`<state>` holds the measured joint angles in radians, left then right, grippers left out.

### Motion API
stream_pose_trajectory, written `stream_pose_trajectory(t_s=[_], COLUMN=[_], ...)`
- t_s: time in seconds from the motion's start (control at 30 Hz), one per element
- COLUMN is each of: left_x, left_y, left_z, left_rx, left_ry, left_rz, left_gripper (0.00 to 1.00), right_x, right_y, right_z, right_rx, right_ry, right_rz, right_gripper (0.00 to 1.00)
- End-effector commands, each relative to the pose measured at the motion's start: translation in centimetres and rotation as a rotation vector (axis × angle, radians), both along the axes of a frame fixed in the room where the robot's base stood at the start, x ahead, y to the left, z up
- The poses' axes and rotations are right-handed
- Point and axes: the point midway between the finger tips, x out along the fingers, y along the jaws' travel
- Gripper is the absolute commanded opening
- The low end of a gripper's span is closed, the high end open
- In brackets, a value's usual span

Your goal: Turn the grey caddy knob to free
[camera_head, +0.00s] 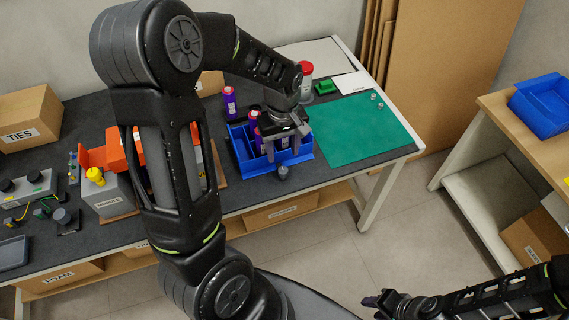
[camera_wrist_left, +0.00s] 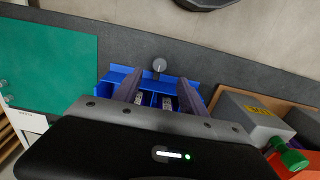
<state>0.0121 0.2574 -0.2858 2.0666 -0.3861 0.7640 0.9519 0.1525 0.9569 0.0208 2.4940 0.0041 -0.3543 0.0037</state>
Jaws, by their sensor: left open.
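The blue caddy (camera_head: 303,155) stands near the front edge of the dark table, and it also shows in the wrist view (camera_wrist_left: 116,75). The grey knob (camera_head: 282,172) sits at the caddy's front, and in the wrist view it (camera_wrist_left: 159,65) lies just beyond the caddy's wall, with a round head. My left gripper (camera_head: 284,136) is over the caddy, pointing down. In the wrist view its two fingers (camera_wrist_left: 159,94) are apart, with caddy walls below and the knob beyond them, not between them. My right gripper (camera_head: 376,301) is at the bottom right, away from the table; its jaws are unclear.
Purple bottles (camera_head: 229,103) stand in and beside the caddy. A green mat (camera_head: 365,128) lies right of it, mostly clear. A grey box (camera_wrist_left: 250,117) with a green knob is at the wrist view's right. An orange unit (camera_head: 118,150) stands left on the table.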

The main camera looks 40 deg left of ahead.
Motion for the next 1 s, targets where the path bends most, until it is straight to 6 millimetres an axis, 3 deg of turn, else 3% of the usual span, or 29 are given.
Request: stream_pose_trajectory(t_s=[0.17, 0.6, 0.93, 1.0], left_x=[-0.1, -0.1, 0.0, 0.0], left_y=[0.0, 0.0, 0.0, 0.0], left_z=[-1.2, -7.2, -7.8, -7.8], left_rx=[0.000, -0.001, 0.000, 0.000], left_ry=[0.004, 0.003, 0.000, 0.000], left_rz=[-0.001, -0.002, -0.001, -0.001], left_gripper=[0.49, 0.49, 0.49, 0.45], right_x=[0.0, 0.0, -0.1, -0.1], right_y=[0.0, -0.1, 0.0, 0.0], right_z=[0.1, 0.7, 0.7, 0.7], right_rx=[0.000, -0.002, -0.003, -0.003], right_ry=[-0.001, 0.002, 0.002, 0.002], right_rz=[0.000, -0.002, -0.001, -0.001], right_gripper=[0.36, 0.36, 0.36, 0.36])
